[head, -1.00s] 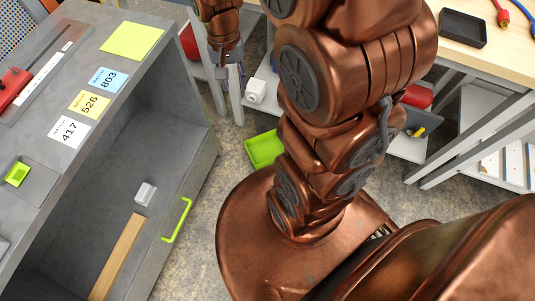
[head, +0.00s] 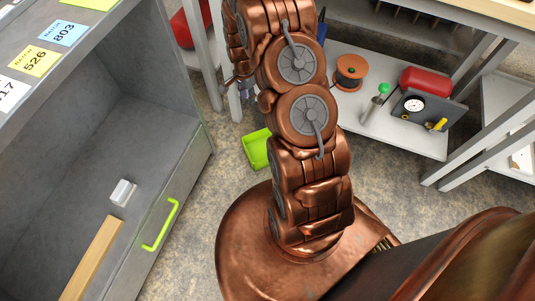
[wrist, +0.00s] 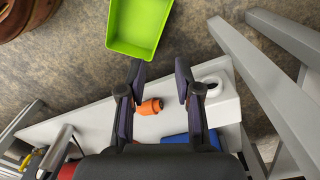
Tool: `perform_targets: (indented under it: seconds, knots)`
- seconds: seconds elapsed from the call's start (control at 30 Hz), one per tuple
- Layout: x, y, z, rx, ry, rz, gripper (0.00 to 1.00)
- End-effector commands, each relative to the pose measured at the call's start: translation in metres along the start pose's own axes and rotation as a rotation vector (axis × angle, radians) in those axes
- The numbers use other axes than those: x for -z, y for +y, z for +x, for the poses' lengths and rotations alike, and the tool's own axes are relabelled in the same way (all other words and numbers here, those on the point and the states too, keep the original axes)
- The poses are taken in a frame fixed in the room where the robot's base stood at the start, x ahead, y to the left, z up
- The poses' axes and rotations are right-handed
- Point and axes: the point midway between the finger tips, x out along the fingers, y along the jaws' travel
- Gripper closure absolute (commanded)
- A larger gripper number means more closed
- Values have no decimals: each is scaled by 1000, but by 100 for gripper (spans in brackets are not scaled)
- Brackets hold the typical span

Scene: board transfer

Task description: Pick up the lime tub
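The lime tub (head: 257,148) is a shallow, bright green open container on the speckled floor, just left of my arm in the head view. In the wrist view the tub (wrist: 138,28) is at the top, cut by the frame edge, and looks empty. My gripper (wrist: 160,82) is open and empty, its two dark fingers apart and pointing toward the tub's side of the picture. The tub is beyond the fingertips, not between them. In the head view the gripper (head: 243,88) is small and partly hidden by my arm.
A low white shelf (head: 350,110) holds an orange spool (head: 350,72), a red cylinder (head: 426,80) and a gauge panel (head: 415,108). Grey table legs (wrist: 265,85) stand close right of the gripper. An open grey drawer with a lime handle (head: 160,225) is at left.

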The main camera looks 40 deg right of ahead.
Motion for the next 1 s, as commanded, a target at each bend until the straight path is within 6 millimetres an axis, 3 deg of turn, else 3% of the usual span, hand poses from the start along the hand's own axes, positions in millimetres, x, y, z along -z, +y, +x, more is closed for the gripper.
perform_targets:
  seconds: [0.03,0.1,0.3,0.4,0.6,1.0]
  knots:
    - [6,0,38,-5,-3,40,67]
    - [16,-2,71,2,0,98,67]
    - [38,-1,161,13,3,251,67]
    - [45,0,194,22,6,308,67]
    - [53,2,227,30,8,374,67]
    - [54,2,259,31,8,382,67]
